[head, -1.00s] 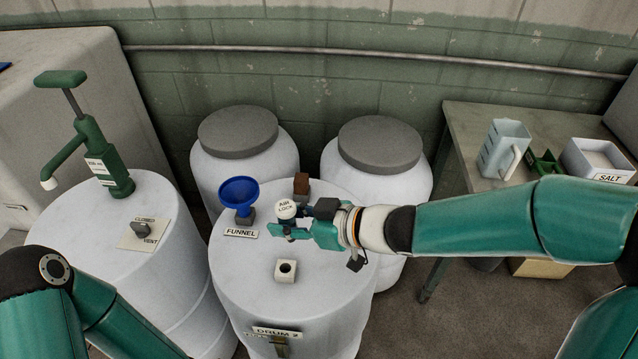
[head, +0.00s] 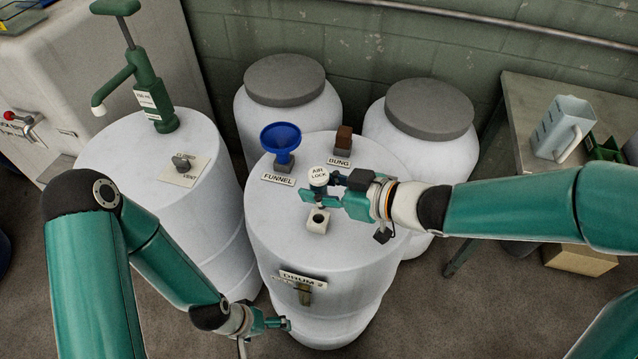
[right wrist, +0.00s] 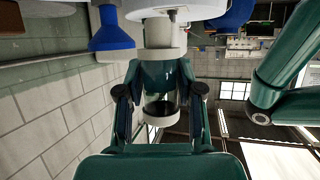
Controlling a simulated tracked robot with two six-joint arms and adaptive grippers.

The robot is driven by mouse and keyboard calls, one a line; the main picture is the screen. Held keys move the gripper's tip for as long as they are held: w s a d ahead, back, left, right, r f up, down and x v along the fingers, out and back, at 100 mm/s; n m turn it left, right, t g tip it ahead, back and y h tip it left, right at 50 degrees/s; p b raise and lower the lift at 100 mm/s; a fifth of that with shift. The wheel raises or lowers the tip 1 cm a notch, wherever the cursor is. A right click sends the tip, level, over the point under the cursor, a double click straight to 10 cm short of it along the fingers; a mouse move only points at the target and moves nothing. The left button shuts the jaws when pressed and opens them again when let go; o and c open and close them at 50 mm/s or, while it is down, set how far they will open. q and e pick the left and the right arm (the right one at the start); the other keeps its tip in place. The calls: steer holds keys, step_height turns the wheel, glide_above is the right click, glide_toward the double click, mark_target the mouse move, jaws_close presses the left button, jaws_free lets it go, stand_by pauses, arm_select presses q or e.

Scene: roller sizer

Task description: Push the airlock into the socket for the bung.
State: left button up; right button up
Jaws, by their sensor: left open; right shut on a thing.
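The airlock (head: 318,176), with a white cap marked AIR LOCK, is upright in my right gripper (head: 314,197). The right wrist view shows its clear body (right wrist: 160,78) between the fingers. It is over the top of Drum 2 (head: 280,222). A small cream socket block (head: 317,221) with a dark round hole stands on the drum, just below the gripper in the head view. The fingers hide the airlock's lower end, so I cannot tell whether it touches the socket. The brown bung (head: 344,138) stands at its BUNG label. My left gripper (head: 284,323) is open and empty, low before the drum.
A blue funnel (head: 281,140) stands behind the airlock on the drum. A drum with a green pump (head: 150,90) and a vent knob (head: 181,163) is at left. Two grey-lidded drums stand behind. A bench (head: 520,105) with a jug (head: 564,127) is at right.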

steer(key=shift+f+b, duration=1.3)
steer(key=shift+f, duration=0.6)
steer(key=shift+p, duration=0.45)
steer(key=shift+f+b, duration=1.45)
steer(key=shift+f, duration=0.3)
steer(key=o, duration=1.2)
steer(key=shift+r, duration=0.1)
steer(key=shift+c, duration=0.2)
steer(key=v, duration=1.2)
steer(key=shift+s+f, duration=0.1)
steer(key=shift+f, duration=0.1)
